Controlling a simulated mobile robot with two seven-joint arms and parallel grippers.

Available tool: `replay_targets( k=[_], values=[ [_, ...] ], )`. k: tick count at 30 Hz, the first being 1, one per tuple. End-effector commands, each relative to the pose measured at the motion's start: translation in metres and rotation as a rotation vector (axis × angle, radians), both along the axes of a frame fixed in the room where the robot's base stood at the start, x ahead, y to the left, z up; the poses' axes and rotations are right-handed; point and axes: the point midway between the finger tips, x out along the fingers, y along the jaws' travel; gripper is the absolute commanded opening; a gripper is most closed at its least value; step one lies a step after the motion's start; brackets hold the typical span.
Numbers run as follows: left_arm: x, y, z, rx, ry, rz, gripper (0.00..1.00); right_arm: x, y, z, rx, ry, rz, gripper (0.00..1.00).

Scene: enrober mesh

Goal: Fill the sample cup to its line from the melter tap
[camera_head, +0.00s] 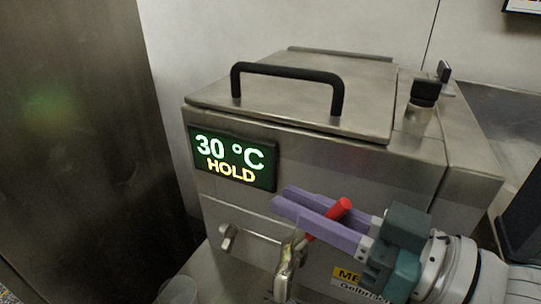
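The melter (300,110) is a steel box with a lid; its display (232,158) reads 30 °C and HOLD. A metal tap (287,268) with a red lever (341,208) is on its front. My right gripper (281,197) has purple fingers and reaches across the lever, which shows above and below the near finger. The fingers lie close together; whether they press on the lever is not clear. A clear cup (178,291) stands at the bottom edge, left of the tap, partly cut off. Its line and contents cannot be made out. My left gripper is not in view.
A black handle (287,73) stands up from the melter lid, and a dark knob (425,92) is at its right. A small metal fitting (228,238) sticks out left of the tap. A dark steel panel (80,130) fills the left side.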

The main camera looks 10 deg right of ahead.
Motion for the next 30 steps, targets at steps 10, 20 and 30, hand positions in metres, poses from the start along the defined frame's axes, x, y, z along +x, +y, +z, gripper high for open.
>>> replay_targets(
  k=[10, 20, 30],
  values=[
    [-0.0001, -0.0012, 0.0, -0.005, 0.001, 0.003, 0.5, -0.0001, -0.0002, 0.0, 0.0, 0.0, 0.0, 0.0],
    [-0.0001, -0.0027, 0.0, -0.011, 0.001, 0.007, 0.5, -0.0001, -0.0002, 0.0, 0.0, 0.0, 0.0, 0.0],
    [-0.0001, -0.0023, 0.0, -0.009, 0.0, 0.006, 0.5, -0.0001, -0.0002, 0.0, 0.0, 0.0, 0.0, 0.0]
  ],
)
